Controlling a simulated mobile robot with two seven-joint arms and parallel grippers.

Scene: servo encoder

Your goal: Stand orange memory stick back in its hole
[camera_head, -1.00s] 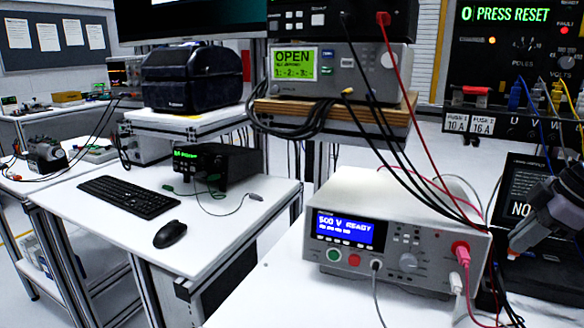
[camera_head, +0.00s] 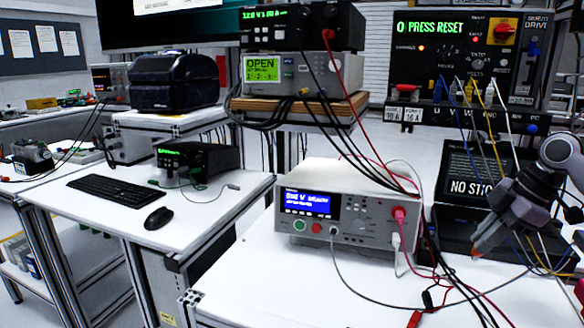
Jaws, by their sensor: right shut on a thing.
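My right gripper (camera_head: 497,220) comes in from the right edge, pointing down and to the left. It is shut on the orange memory stick (camera_head: 485,238), whose tip sticks out below the fingers, tilted. The stick is in front of a black case (camera_head: 455,222) whose raised screen (camera_head: 470,186) reads "NO STIC", the rest hidden by my gripper. I cannot make out the stick's hole; gripper and arm cover part of the case. My left gripper is not in view.
A white tester (camera_head: 345,210) with a lit blue display stands left of the case. Test leads (camera_head: 437,285) lie across the white bench (camera_head: 270,270). A servo drive panel (camera_head: 450,60) with hanging wires is behind. The bench's front left is clear.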

